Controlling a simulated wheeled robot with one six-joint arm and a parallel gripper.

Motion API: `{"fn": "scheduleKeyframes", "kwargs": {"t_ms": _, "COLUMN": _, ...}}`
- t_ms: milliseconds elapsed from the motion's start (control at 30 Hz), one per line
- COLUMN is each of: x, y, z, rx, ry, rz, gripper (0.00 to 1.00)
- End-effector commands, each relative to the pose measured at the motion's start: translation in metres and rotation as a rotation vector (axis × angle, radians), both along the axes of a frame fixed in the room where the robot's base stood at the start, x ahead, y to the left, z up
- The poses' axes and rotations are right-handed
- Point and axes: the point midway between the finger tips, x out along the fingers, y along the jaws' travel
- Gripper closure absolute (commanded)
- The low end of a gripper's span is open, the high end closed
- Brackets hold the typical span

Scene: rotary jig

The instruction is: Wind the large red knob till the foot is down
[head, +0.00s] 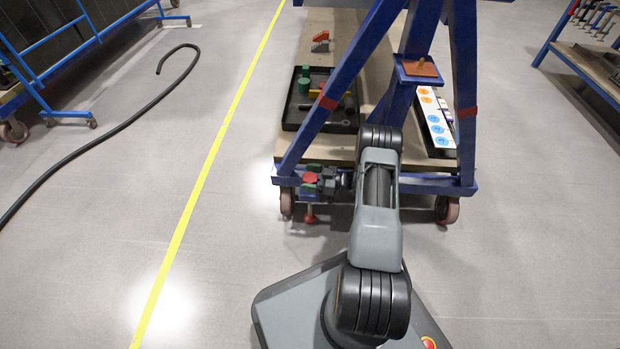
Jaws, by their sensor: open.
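The red knob (311,178) sits at the front left corner of the blue wheeled frame, just above its lower rail. My gripper (313,185) reaches in from the right at the knob, with its dark fingers around or close beside it. The jaws are open; whether they touch the knob is too small to tell. A red foot (310,218) hangs below the rail under the knob, beside the left caster. I cannot tell whether it touches the floor. The gripper and my arm hide part of the knob's surroundings.
The blue frame (337,88) carries a wooden shelf (290,147) with a black tray (345,126) of coloured parts and a white panel (435,118) with coloured discs. Casters (447,210) stand under it. A black hose (95,138) lies left of the yellow line (207,163). Floor in front is clear.

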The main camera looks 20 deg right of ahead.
Motion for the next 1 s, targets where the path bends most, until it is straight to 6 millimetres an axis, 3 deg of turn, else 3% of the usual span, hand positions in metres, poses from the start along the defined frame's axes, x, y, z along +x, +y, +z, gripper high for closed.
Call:
{"fn": "scheduleKeyframes", "kwargs": {"t_ms": 67, "x": -0.0001, "y": 0.0, "z": 0.0, "rx": 0.0, "ry": 0.0, "rz": 0.0, "gripper": 0.16}}
{"fn": "scheduleKeyframes", "kwargs": {"t_ms": 533, "x": -0.0003, "y": -0.0002, "z": -0.0001, "rx": 0.0, "ry": 0.0, "rz": 0.0, "gripper": 0.6}}
{"fn": "scheduleKeyframes", "kwargs": {"t_ms": 767, "x": -0.0006, "y": 0.0, "z": 0.0007, "rx": 0.001, "ry": 0.001, "rz": -0.026, "gripper": 0.6}}
{"fn": "scheduleKeyframes", "kwargs": {"t_ms": 1000, "x": -0.0013, "y": 0.0006, "z": 0.0025, "rx": 0.001, "ry": 0.004, "rz": -0.159, "gripper": 0.6}}
